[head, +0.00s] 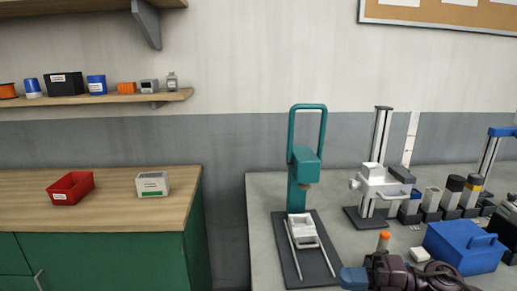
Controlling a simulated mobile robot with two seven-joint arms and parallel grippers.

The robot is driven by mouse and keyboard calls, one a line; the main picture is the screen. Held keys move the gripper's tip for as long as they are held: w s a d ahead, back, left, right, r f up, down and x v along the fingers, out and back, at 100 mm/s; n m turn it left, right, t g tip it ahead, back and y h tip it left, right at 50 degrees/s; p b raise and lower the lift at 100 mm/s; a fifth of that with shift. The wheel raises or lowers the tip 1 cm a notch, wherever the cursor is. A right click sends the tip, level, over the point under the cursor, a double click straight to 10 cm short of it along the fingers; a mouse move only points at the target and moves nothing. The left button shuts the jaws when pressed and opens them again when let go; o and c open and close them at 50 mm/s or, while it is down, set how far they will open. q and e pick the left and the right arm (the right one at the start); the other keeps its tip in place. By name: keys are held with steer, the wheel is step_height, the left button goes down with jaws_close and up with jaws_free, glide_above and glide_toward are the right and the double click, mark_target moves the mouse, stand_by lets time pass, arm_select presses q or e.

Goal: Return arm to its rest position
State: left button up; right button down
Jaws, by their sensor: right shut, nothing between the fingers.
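My right gripper (353,279) shows at the bottom edge, with my dark arm coming in from the right. It is shut, with nothing seen in it, in front of the grey bench (262,230). Much of my right arm is cut off by the frame. My left arm and left gripper are not in view.
A teal press (306,160) stands on a dark base with a white slotted piece (303,230). Behind my arm are an orange-topped post (384,240), a white-and-grey column device (380,185) and a blue lidded box (465,247). A red bin (70,188) and white box (152,184) sit on the left counter.

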steer(key=s+d+f+m+t+h, duration=0.3)
steer(key=f+m+t+h, duration=0.35)
steer(key=m, duration=0.55)
steer(key=s+d+f+m+t+h, duration=0.45)
steer(key=f+m+t, duration=0.3)
steer(key=m, duration=0.35)
steer(key=s+d+f+m+g+h, duration=0.2)
steer(key=s+f+m+g+h, duration=0.4)
steer(key=s+f+m, duration=0.3)
steer(key=s+f, duration=0.4)
steer(key=shift+g, duration=0.3)
